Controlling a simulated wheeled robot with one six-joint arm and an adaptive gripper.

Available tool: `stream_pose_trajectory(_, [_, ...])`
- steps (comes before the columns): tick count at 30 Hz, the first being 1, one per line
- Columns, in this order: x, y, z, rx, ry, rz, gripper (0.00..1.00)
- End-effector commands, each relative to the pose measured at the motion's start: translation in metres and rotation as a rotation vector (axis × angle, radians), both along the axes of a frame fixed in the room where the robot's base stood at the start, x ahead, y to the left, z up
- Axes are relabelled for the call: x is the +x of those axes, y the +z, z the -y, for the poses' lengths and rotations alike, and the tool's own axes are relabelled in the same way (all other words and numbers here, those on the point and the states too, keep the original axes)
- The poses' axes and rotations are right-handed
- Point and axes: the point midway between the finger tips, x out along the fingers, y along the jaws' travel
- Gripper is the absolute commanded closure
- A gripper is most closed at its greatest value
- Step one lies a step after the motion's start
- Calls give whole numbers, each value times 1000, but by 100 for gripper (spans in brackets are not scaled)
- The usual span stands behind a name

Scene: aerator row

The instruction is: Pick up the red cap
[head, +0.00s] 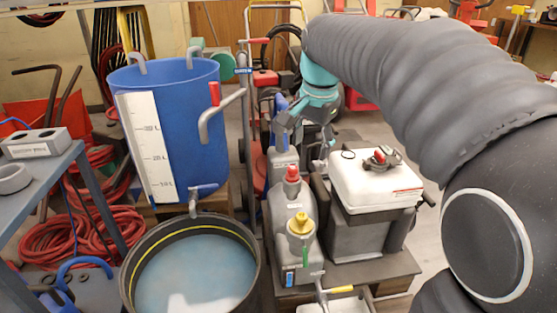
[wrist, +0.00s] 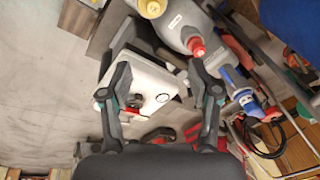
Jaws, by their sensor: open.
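The red cap (head: 292,173) sits upright on the neck of a grey canister (head: 285,212), behind a yellow cap (head: 301,222). My gripper (head: 304,132) is open and empty, behind and above the red cap in the head view. In the wrist view my gripper (wrist: 160,68) has its fingers spread, with the white lid (wrist: 150,85) seen between them. Whether a finger touches anything cannot be told.
A white-lidded grey box (head: 375,190) with a red-and-black fitting stands right of the canister. A blue barrel (head: 180,120) with pipe handles stands left, above a round tub (head: 127,270) of bluish liquid. A blue-topped bottle (wrist: 245,100) is near the right finger.

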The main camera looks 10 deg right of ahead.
Motion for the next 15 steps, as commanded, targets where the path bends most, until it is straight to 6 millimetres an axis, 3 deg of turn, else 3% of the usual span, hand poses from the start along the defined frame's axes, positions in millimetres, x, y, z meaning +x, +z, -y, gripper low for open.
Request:
stream_pose_trajectory(1, [21, -2, 0, 12, -57, -23, 38])
stream_pose_trajectory(9, [109, -16, 0, 62, -386, -125, 38])
stream_pose_trajectory(15, [156, -38, 0, 78, -592, -183, 38])
